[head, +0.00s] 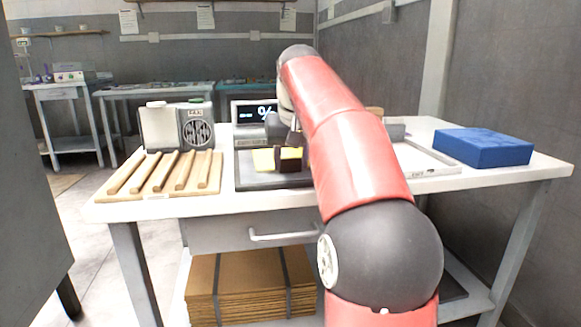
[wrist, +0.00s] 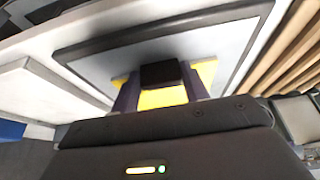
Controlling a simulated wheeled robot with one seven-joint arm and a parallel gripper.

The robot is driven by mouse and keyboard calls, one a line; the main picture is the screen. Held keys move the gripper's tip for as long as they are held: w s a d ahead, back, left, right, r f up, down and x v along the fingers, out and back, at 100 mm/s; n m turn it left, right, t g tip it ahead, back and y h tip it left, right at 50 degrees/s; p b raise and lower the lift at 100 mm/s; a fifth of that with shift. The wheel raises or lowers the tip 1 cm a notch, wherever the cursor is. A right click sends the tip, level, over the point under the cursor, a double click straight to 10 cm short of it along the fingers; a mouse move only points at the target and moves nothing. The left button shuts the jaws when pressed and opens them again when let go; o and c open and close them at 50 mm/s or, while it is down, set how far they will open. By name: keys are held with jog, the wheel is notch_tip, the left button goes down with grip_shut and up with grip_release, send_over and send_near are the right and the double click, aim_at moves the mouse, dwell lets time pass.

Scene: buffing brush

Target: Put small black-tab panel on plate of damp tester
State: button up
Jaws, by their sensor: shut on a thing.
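The small yellow panel with a black tab (head: 264,160) is at my gripper (head: 291,146), over the plate of the damp tester (head: 246,181). In the wrist view, the gripper's two dark fingers (wrist: 160,82) are on either side of the black tab (wrist: 159,74), shut on it. Yellow panel surface (wrist: 162,98) shows between and outside the fingers. The grey plate with its dark rim (wrist: 110,48) lies beyond. I cannot tell whether the panel touches the plate. The tester's display (head: 256,112) shows a % sign behind the plate, partly hidden by my gripper.
A wooden slatted rack (head: 160,172) and a grey box with a round grille (head: 178,127) stand left of the plate. A white tray (head: 425,160) and a blue block (head: 484,147) lie to the right. My arm hides the middle right of the table.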

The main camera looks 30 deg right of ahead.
jog(key=shift+f, duration=0.1)
jog(key=o, duration=1)
jog(key=shift+s+r, duration=0.1)
jog(key=shift+r, duration=0.45)
jog(key=p+v, duration=0.4)
jog(key=v, duration=0.7)
jog(key=shift+s+a+r, duration=0.1)
jog(key=shift+s, duration=0.05)
